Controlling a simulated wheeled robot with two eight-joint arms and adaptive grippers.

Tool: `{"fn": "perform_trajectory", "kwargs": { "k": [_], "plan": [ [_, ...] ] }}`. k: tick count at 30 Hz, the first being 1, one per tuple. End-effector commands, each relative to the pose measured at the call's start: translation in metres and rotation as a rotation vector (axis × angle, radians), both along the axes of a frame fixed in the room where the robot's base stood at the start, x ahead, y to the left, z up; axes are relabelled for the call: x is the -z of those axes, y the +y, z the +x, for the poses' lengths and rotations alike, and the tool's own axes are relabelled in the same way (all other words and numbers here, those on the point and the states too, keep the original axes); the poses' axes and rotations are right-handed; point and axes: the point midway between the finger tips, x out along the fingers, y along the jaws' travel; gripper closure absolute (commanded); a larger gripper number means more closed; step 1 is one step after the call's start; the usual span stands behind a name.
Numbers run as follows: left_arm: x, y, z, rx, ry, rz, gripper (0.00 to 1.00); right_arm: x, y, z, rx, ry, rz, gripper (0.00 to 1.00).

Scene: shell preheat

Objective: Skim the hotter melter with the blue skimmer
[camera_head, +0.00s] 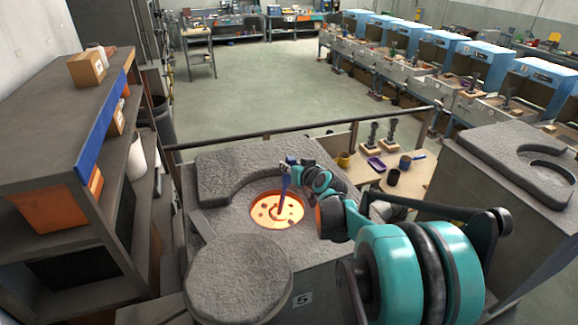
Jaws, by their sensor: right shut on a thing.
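The near melter (216,216) is a grey block with an open round well and a plate marked 5. Its well holds bright orange glowing metal (264,213) with darker bits on the surface. My right gripper (288,168) is above the well and shut on the blue skimmer (285,186). The skimmer points down, with its lower end in the well at the glowing metal. A second melter (490,205) stands at the right; the inside of its well is not visible. My left gripper is not in view.
A round grey lid (240,278) lies at the melter's front left. A rail (300,126) runs behind. A bench (424,177) with cups and tools stands behind to the right. Shelves (50,120) crowd the left. The floor beyond the rail is clear.

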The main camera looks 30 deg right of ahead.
Motion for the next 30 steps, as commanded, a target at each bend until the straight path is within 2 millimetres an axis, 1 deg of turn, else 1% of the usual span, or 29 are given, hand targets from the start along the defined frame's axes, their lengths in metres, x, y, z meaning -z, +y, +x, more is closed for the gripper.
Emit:
{"fn": "perform_trajectory", "kwargs": {
  "k": [15, 25, 30],
  "plan": [
    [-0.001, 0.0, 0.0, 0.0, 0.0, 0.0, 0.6, -0.001, -0.01, -0.035, 0.001, -0.001, 0.0, 1.0],
    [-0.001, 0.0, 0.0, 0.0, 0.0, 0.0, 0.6, -0.001, -0.01, -0.035, 0.001, -0.001, 0.001, 1.0],
    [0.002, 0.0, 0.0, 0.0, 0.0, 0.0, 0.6, 0.0, -0.012, -0.026, 0.0, 0.0, 0.0, 1.0]
  ]
}}
